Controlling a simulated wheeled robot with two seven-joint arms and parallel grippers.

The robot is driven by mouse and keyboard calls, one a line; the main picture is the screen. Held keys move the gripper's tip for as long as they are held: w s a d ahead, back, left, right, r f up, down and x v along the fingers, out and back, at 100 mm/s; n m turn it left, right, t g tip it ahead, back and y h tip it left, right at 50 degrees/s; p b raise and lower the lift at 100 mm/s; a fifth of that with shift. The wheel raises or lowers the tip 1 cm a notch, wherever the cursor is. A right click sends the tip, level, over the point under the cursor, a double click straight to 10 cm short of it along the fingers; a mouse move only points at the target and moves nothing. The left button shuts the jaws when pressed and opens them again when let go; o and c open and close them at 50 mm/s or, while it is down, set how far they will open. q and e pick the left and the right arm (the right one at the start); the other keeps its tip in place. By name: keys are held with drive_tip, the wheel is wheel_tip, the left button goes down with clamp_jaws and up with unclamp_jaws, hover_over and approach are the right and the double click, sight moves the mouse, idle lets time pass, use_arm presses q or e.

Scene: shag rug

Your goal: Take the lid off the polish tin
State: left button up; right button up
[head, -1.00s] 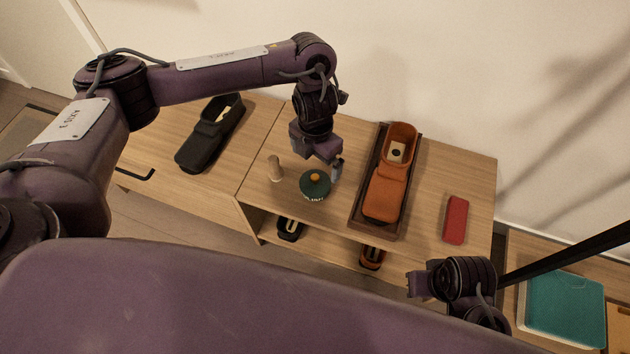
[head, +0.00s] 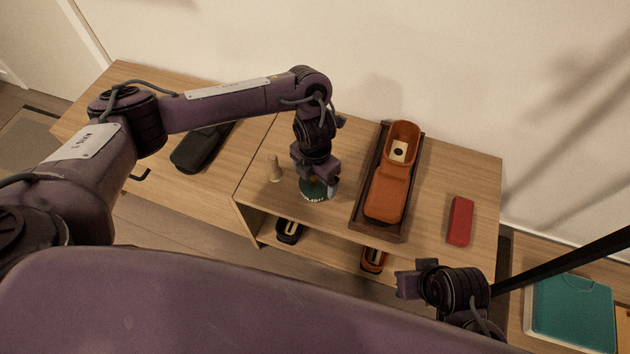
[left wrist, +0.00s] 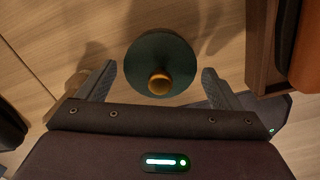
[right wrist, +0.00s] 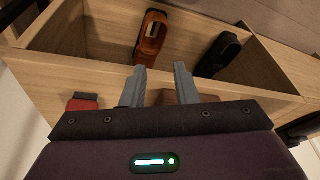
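The polish tin (head: 314,195) is round and dark green and stands on the wooden bench top, partly hidden by my left gripper in the head view. In the left wrist view its dark green lid (left wrist: 150,55) shows from above with an orange-brown knob (left wrist: 159,83) in the middle. My left gripper (left wrist: 158,82) is open, with one finger on each side of the knob and space between. My right gripper (right wrist: 160,85) is open and empty, low in front of the bench; it also shows in the head view (head: 405,279).
A wooden peg-like object (head: 275,168) stands just left of the tin. A dark tray (head: 360,215) with an orange shoe (head: 388,192) lies right of it, then a red box (head: 460,221). A black shoe (head: 196,150) lies at left. Shoes (right wrist: 152,38) sit in the shelf below.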

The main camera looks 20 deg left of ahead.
use_arm(q)
drive_tip(key=c, duration=0.7)
